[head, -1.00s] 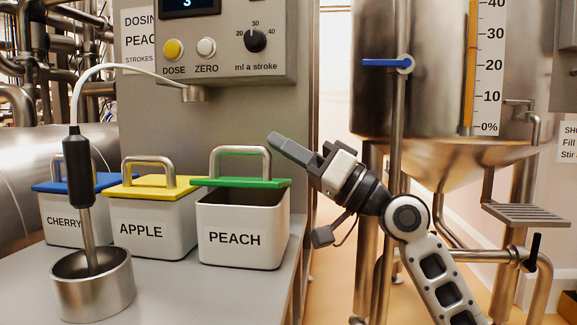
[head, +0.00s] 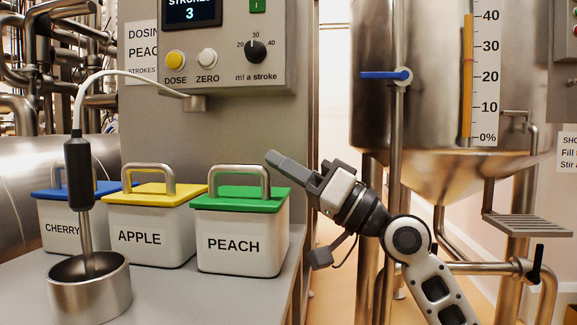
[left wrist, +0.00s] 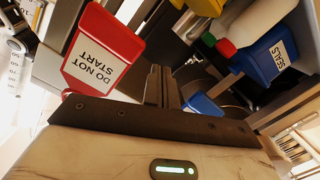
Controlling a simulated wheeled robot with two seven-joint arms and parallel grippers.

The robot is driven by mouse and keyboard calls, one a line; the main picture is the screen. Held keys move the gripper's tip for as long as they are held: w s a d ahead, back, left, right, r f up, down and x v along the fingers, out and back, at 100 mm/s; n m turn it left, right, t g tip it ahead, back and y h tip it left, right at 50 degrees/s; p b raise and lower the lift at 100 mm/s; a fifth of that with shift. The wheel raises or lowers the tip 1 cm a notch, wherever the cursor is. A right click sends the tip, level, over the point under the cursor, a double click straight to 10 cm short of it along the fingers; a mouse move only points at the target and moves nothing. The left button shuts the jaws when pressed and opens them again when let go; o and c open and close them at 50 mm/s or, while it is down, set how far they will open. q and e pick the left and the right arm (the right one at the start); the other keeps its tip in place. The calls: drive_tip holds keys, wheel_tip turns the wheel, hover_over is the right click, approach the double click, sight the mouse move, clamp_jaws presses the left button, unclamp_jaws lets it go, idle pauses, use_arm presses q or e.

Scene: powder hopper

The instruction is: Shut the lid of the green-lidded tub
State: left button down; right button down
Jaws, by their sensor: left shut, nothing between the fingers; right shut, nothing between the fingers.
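The green-lidded tub (head: 245,246) is white, labelled PEACH, and stands at the right end of a row of tubs on the grey bench. Its green lid (head: 230,202) lies flat across the tub's top, with no dark opening showing at the front. A metal loop handle (head: 237,167) stands on the lid. My right gripper (head: 272,158) is shut and empty, its tip at the right end of the handle; I cannot tell whether it touches. My left gripper (left wrist: 161,84) shows in the left wrist view, shut and empty, away from the tubs.
The yellow-lidded APPLE tub (head: 140,239) and blue-lidded CHERRY tub (head: 63,227) stand to the left. A metal cup (head: 90,292) with a black-handled tool (head: 78,178) is in front. The dosing panel (head: 228,58) overhangs. A red DO NOT START sign (left wrist: 101,50) hangs near my left gripper.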

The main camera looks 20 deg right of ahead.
wheel_tip(320, 180, up, 5)
drive_tip(key=d+p, duration=0.1)
drive_tip(key=p, duration=0.2)
use_arm(q)
drive_tip(key=shift+b, duration=1.65)
use_arm(e)
drive_tip(key=w+f+v, duration=0.1)
drive_tip(key=v, duration=0.9)
drive_tip(key=shift+d+f, duration=0.25)
drive_tip(key=shift+d, duration=0.15)
use_arm(q)
drive_tip(key=shift+r, duration=0.1)
